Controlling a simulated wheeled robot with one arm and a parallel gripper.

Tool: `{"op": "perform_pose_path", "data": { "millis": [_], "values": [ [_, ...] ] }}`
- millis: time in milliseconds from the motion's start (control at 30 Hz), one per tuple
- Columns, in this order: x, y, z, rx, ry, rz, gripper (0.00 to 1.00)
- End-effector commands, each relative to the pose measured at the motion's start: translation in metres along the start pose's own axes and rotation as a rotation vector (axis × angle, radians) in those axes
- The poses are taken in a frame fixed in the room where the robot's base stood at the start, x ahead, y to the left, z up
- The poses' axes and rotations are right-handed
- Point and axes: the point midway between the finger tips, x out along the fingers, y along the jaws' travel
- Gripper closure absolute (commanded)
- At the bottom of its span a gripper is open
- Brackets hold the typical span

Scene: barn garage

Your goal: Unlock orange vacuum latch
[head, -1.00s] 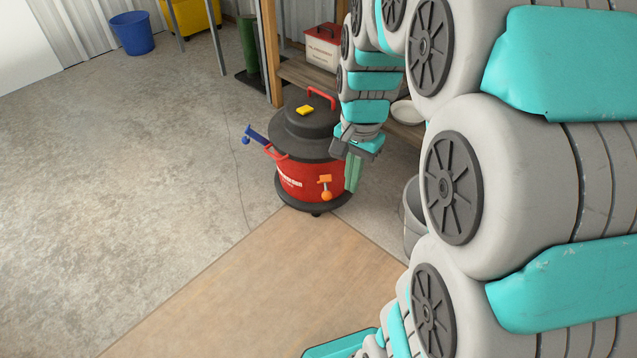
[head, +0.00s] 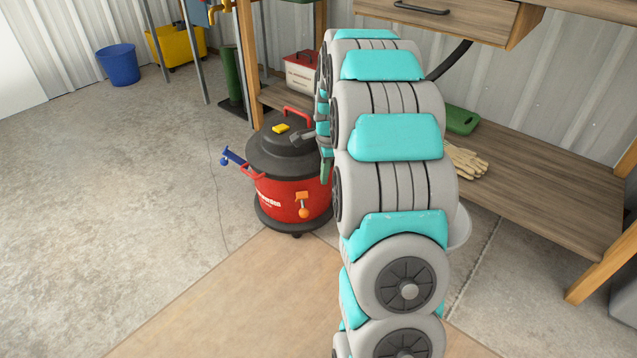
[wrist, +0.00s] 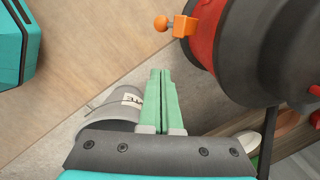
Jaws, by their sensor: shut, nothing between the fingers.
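A red vacuum (head: 290,201) with a black lid stands on the floor by the workbench. Its orange latch (head: 303,203), a block with a round knob below, is on the vacuum's front side. In the wrist view the orange latch (wrist: 174,25) is at the top, on the edge of the red body (wrist: 208,35). My gripper (wrist: 160,72) has its two green fingers together and empty, pointing up the picture, below and left of the latch and apart from it. In the head view my gripper (head: 325,168) is beside the vacuum's right side, partly hidden by my arm.
A blue latch (head: 232,157) is on the vacuum's left side and a yellow piece (head: 280,128) on its lid. The workbench's lower shelf (head: 530,195) is to the right. A grey bucket (wrist: 108,107) is near my gripper. Floor to the left is clear.

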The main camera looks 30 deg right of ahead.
Motion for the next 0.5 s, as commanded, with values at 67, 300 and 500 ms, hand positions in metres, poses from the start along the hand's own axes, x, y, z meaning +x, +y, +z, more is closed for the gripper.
{"op": "perform_pose_path", "data": {
  "millis": [67, 300, 500],
  "values": [
    [0.012, 0.002, 0.000, -0.001, -0.001, 0.005, 1.00],
    [0.056, 0.003, 0.001, -0.001, -0.002, 0.008, 1.00],
    [0.095, 0.003, 0.001, -0.002, -0.001, 0.008, 1.00]
  ]
}}
